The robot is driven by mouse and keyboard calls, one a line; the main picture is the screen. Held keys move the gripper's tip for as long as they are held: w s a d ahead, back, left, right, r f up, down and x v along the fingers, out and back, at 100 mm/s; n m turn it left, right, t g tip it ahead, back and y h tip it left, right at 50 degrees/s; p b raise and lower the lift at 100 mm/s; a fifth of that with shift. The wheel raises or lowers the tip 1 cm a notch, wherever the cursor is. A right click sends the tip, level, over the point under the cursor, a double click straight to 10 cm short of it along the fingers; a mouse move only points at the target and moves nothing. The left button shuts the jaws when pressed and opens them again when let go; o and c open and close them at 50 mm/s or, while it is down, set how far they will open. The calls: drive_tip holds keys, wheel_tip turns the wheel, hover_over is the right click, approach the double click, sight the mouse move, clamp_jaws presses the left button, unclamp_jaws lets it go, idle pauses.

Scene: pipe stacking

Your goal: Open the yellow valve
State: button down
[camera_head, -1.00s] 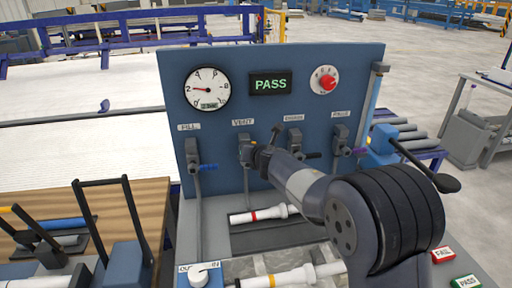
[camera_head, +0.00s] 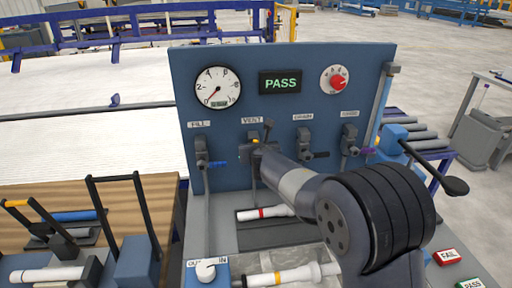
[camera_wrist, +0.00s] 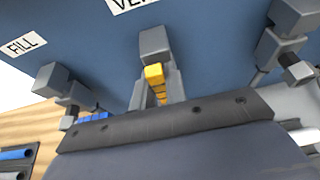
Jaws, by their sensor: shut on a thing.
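The yellow valve is the one under the VENT label (camera_head: 252,120) on the blue panel. Its yellow handle (camera_wrist: 156,85) shows in the wrist view, running from the grey valve body (camera_wrist: 156,45) down behind the dark edge of my gripper. My gripper (camera_head: 257,150) is at this valve in the head view and hides most of it. It is shut on the yellow handle; the fingertips are mostly hidden. The pressure gauge (camera_head: 218,87) has its needle pointing to the lower left, near zero.
The FILL valve (camera_head: 201,152) with a blue handle is to the left. Two more valves, one with a black handle (camera_head: 304,145) and one with a purple handle (camera_head: 350,140), are to the right. A display (camera_head: 281,83) reads PASS. A white pipe (camera_head: 268,212) lies below.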

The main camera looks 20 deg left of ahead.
drive_tip(key=c, duration=1.4)
unclamp_jaws()
drive_tip(key=shift+c, duration=0.2)
drive_tip(key=shift+s, duration=0.1)
drive_tip(key=b+v, duration=0.1)
drive_tip(key=v, duration=0.9)
drive_tip(key=shift+s+d+r, duration=0.15)
drive_tip(key=shift+s, duration=0.1)
drive_tip(key=p+x, duration=0.1)
drive_tip(key=x, duration=1)
drive_tip(key=shift+s+d, duration=0.15)
